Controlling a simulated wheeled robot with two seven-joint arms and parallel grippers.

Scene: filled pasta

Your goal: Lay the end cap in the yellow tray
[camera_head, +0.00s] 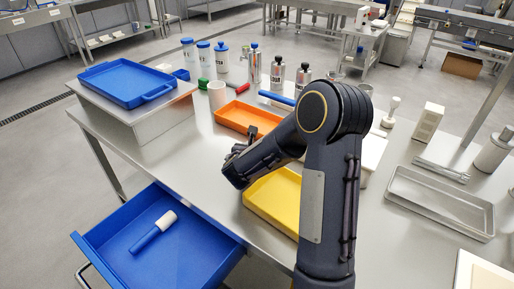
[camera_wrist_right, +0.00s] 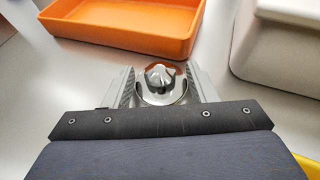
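A shiny metal end cap (camera_wrist_right: 163,86) with a round flange and a raised centre shows in the right wrist view, between the two grey fingers of my right gripper (camera_wrist_right: 161,70). The fingers stand close on either side of its flange; whether they press on it I cannot tell. In the head view my right gripper (camera_head: 238,150) is low over the table, left of the yellow tray, and the end cap is hidden there. The yellow tray (camera_head: 262,207) is partly covered by my right arm; its visible floor is bare. My left gripper is not in view.
An orange tray (camera_head: 233,113) lies just beyond the gripper. A blue tray (camera_head: 127,82) sits on a raised metal box at left. An open blue drawer (camera_head: 200,262) holds a blue-and-white object. Bottles line the back, and a metal tray (camera_head: 440,204) is at right.

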